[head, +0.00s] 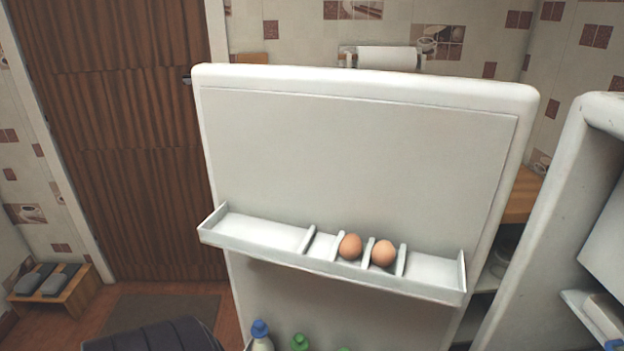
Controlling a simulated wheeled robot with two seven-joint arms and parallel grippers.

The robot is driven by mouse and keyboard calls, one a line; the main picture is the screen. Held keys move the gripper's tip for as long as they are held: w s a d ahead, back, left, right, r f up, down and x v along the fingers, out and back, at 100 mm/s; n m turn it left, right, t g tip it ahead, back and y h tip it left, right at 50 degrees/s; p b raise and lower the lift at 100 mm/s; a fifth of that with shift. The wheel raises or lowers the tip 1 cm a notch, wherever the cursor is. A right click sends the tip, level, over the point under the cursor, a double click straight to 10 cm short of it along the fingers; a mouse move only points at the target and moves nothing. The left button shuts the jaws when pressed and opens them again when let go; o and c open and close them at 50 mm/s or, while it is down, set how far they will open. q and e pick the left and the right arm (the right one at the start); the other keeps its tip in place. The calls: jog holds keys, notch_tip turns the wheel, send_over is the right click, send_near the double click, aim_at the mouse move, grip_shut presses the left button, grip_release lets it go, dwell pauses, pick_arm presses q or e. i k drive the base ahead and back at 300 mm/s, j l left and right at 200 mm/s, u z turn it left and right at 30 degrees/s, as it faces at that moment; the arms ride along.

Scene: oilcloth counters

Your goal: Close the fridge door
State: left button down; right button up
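The white fridge door (360,150) stands open in the middle of the head view, its inner side facing me. A door shelf (265,233) on it holds two brown eggs, one egg (350,246) left of the other egg (384,253). Bottle tops, one blue (260,328) and one green (300,342), show below the shelf at the bottom edge. The fridge body (545,230) is at the right, with part of its inside visible at the far right. Neither of my grippers is in view.
A brown wooden house door (115,130) is behind at the left. A small wooden bench (58,295) with grey slippers stands at the lower left. A dark rounded object (155,336) is at the bottom left. A paper roll (387,58) hangs on the tiled wall behind.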

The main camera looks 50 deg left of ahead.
aim_at(299, 160)
jog(key=k+l+z, duration=0.1)
jog(key=k+z, duration=0.25)
jog(key=k, duration=0.2)
jog(key=k+l+z, duration=0.25)
jog(key=k+z, duration=0.15)
jog(key=k+j+z, duration=0.1)
jog(key=j+z, duration=0.35)
jog(key=k+j+z, duration=0.15)
jog(key=j+z, duration=0.3)
jog(key=k+j+z, duration=0.2)
jog(key=z, duration=0.3)
jog(key=k+j, duration=0.3)
jog(key=j, duration=0.15)
jog(key=k+j, duration=0.25)
jog(key=j, duration=0.2)
jog(key=k+j, duration=0.3)
jog(key=j, duration=0.15)
jog(key=k+j, duration=0.3)
jog(key=j, duration=0.15)
jog(key=k+j, duration=0.3)
jog(key=j, duration=0.15)
jog(key=k+j, duration=0.25)
jog(key=j, duration=0.2)
